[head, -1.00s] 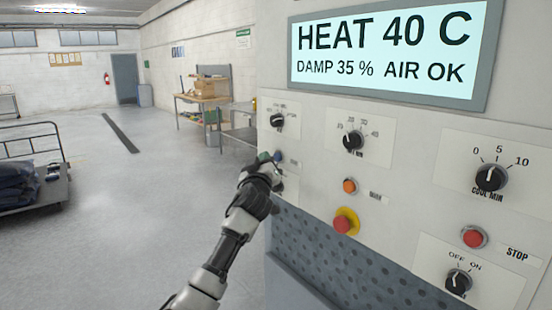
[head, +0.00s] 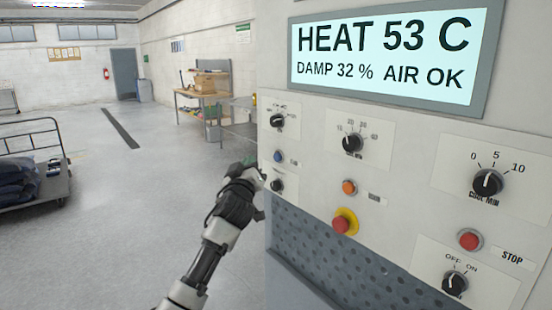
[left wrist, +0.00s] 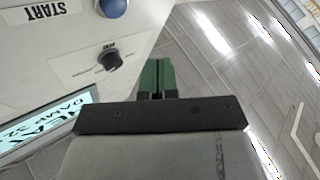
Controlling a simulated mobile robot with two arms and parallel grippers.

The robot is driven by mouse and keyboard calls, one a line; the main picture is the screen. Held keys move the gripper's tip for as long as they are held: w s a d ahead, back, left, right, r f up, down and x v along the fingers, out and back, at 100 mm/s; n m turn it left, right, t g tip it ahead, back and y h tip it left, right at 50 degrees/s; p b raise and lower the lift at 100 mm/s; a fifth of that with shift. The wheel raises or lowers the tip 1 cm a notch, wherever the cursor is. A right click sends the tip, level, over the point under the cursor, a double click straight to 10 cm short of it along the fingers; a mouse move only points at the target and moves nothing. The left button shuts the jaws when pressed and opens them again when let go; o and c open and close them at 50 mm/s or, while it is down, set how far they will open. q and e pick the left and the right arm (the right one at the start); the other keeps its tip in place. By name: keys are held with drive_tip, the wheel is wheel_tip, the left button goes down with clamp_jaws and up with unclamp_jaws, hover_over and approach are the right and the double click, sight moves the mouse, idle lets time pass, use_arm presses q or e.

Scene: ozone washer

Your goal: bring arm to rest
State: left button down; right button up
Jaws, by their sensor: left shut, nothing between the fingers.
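My left gripper (head: 250,166) is just left of the panel's left edge in the head view, apart from the controls. In the left wrist view its green fingers (left wrist: 157,76) are together with nothing between them. The washer's control panel (head: 410,170) fills the right side. Its blue START button (head: 278,156) is uncovered and also shows in the left wrist view (left wrist: 113,7). A black knob (head: 277,185) sits below that button. The display (head: 390,52) reads HEAT 53 C, DAMP 32 %, AIR OK. My right gripper is not in view.
The panel carries several black knobs, an orange button (head: 349,187), a red button on yellow (head: 343,222) and a red STOP button (head: 470,239). A cart with dark sacks (head: 18,182) stands at left. A workbench (head: 203,95) is behind. The floor between is clear.

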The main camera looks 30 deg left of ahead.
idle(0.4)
